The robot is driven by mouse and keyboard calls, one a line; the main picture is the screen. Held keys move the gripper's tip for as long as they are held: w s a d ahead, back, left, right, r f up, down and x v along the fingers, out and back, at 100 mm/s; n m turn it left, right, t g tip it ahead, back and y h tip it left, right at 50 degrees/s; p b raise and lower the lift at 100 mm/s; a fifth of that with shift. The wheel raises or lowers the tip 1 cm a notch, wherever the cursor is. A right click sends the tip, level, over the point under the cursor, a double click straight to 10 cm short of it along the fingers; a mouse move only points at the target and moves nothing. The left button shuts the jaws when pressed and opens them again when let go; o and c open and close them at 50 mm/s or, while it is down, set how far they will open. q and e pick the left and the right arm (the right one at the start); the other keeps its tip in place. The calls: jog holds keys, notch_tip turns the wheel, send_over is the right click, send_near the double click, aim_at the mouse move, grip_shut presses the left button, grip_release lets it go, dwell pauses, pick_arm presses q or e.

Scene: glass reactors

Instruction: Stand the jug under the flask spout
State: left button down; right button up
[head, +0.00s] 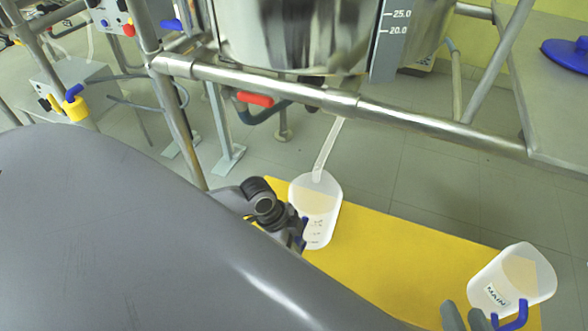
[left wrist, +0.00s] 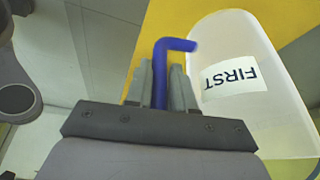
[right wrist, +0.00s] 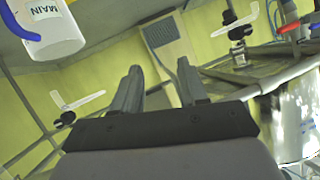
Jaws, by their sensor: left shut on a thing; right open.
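A translucent white jug (head: 318,225) is at the left end of the yellow strip in the head view. Its label reads FIRST in the left wrist view (left wrist: 270,110). My left gripper (head: 297,232) is shut on its blue handle (left wrist: 160,75), at the jug's left side. A pale spout tube (head: 328,148) slants down from under the flask (head: 290,35), and its lower end appears over the jug's mouth. I cannot tell whether the jug's base touches the strip. My right gripper (right wrist: 157,82) is open and empty; its fingers also show at the bottom of the head view (head: 467,318).
A second jug labelled MAIN (head: 505,282), with a blue handle, is at the right end of the yellow strip (head: 390,265), close to my right gripper. A steel rail (head: 400,118) crosses in front of the flask. A red-handled valve (head: 255,99) hangs below it.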

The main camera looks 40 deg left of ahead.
pick_arm(q)
notch_tip(320, 180, down, 3)
jog(key=shift+f+b, duration=0.1)
jog(key=shift+b, duration=0.65)
jog(key=shift+f, duration=0.15)
jog(key=c, duration=1)
grip_release()
pick_arm(e)
jog(key=shift+w+a+f+y, duration=0.1)
jog(key=shift+w+a+y, duration=0.15)
jog(key=shift+a+y, duration=0.5)
jog(key=shift+a, duration=0.1)
pick_arm(q)
jog(key=p+v, duration=0.5)
jog(key=v, duration=0.7)
pick_arm(e)
jog(key=d+h, duration=0.1)
jog(key=s+d+h, duration=0.1)
jog(key=d+r+h, duration=0.1)
jog(key=d, duration=0.1)
jog(key=shift+s+d+n, duration=0.1)
jog(key=shift+s+n, duration=0.05)
jog(key=shift+n, duration=0.25)
